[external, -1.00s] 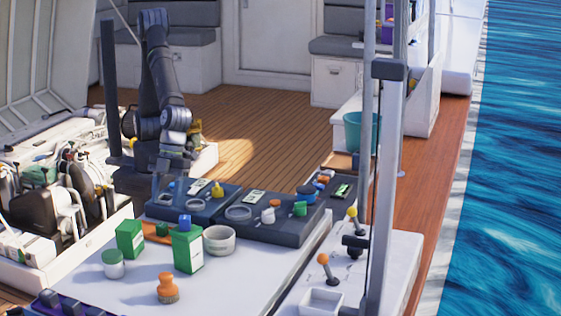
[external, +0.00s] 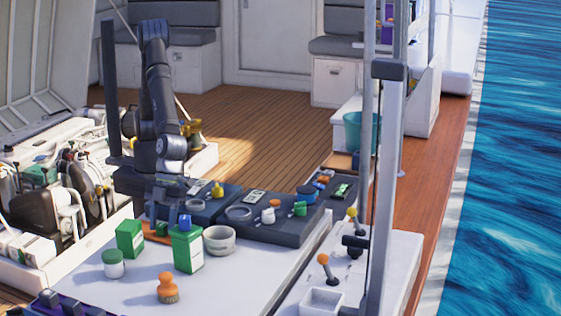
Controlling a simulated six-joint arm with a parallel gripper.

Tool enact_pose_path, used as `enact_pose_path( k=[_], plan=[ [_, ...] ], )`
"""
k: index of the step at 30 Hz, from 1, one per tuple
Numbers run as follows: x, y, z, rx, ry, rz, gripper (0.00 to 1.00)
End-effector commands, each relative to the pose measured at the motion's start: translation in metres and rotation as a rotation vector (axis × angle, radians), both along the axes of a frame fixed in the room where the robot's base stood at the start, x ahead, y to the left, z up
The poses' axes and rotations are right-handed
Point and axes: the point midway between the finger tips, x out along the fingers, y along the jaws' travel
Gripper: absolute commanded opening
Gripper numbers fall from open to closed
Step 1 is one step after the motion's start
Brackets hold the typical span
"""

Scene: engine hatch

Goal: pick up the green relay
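No part is clearly marked as the green relay. A small green piece (external: 300,209) sits in the dark tray right of centre, and another green-faced item (external: 342,190) lies in the compartment at the far right; either could be it, and I cannot tell which. My gripper (external: 166,218) points down at the left end of the trays, behind the green-and-white cartons and well left of both green pieces. Its fingertips are small and partly hidden, so I cannot tell whether it is open or holds anything.
Two green-and-white cartons (external: 130,239) (external: 188,251) stand near my gripper, a blue piece (external: 185,221) on the right one.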

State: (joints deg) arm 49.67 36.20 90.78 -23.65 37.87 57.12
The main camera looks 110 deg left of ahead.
Motion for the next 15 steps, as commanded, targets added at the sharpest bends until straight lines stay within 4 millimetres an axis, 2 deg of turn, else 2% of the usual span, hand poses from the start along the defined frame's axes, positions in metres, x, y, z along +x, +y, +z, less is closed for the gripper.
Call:
enact_pose_path(
  k=[1, 6, 15],
  plan=[
    [0.0, 0.0001, 0.0001, 0.0, 0.0, 0.0, 0.33],
    [-0.0001, 0.0002, 0.0001, 0.0, 0.0, 0.0, 0.03],
    [0.0, 0.0, 0.0022, 0.0, 0.0, 0.0, 0.03]
  ],
)
